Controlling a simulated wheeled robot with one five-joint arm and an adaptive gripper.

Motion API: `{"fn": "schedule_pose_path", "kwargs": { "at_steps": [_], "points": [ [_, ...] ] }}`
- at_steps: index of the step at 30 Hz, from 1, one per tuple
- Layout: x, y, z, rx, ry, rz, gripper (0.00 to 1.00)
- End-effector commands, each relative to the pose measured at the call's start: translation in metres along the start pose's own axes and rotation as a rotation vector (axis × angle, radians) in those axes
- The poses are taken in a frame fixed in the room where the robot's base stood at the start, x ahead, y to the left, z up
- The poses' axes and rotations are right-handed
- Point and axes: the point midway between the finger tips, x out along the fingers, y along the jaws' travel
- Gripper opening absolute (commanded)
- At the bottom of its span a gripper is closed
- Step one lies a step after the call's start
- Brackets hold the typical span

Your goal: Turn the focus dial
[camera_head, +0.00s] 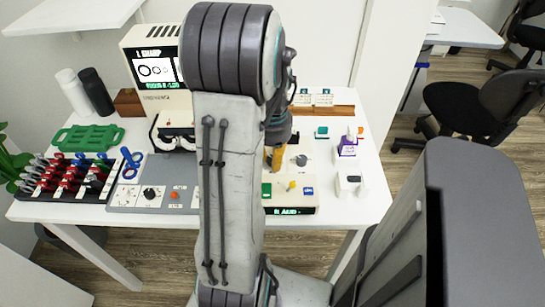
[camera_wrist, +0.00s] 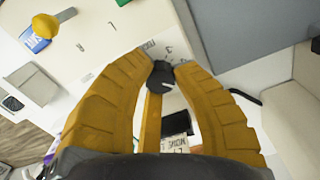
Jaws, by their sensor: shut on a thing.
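In the wrist view, the two yellow fingers of my gripper (camera_wrist: 161,72) close in around a dark dial (camera_wrist: 161,77), with a fingertip on either side of it. In the head view, my gripper (camera_head: 277,157) is low over the back left part of a cream control box (camera_head: 290,203), and my arm hides part of the box. A dark round knob (camera_head: 301,160) shows right of my gripper there. I cannot tell whether it is the gripped dial.
The box carries a yellow knob (camera_head: 291,185), a green button (camera_head: 267,190) and a blue button (camera_head: 308,190). A purple and white bottle (camera_head: 348,146) and a white device (camera_head: 350,183) stand to the right. A monitor (camera_head: 155,60) and a tube rack (camera_head: 65,180) stand left.

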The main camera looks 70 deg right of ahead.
Motion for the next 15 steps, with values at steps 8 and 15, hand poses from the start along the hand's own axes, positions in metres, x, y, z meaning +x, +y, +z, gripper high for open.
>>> {"fn": "schedule_pose_path", "kwargs": {
  "at_steps": [8,15],
  "points": [
    [0.0008,0.0000,0.0000,0.001,-0.001,0.000,0.43],
    [0.0003,0.0000,0.0000,0.001,0.000,0.000,0.51]
  ]
}}
